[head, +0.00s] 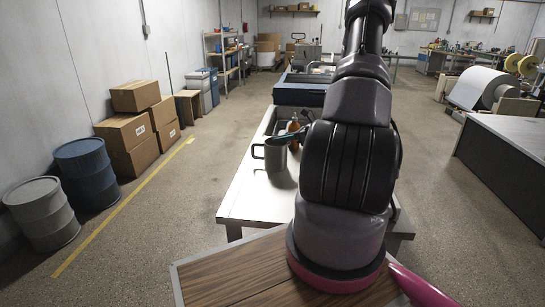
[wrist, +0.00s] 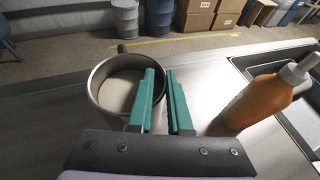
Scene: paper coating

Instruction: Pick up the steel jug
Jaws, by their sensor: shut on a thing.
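The steel jug (head: 276,157) is a grey mug-shaped vessel over the white bench, its handle pointing left in the head view. In the wrist view the jug (wrist: 103,82) is left of centre, with pale contents and its handle at the far side. My gripper (wrist: 161,74) has green fingers shut on the jug's right wall, one finger inside the rim and one outside. In the head view my gripper (head: 288,137) is partly hidden by my arm. Whether the jug's base touches the bench is unclear.
An orange bottle with a white top (wrist: 262,100) stands close to the right of my gripper, beside a sink (wrist: 299,117). The white bench (head: 247,197) is clear in front of the jug. Cartons (head: 126,131) and drums (head: 86,172) stand at the left wall.

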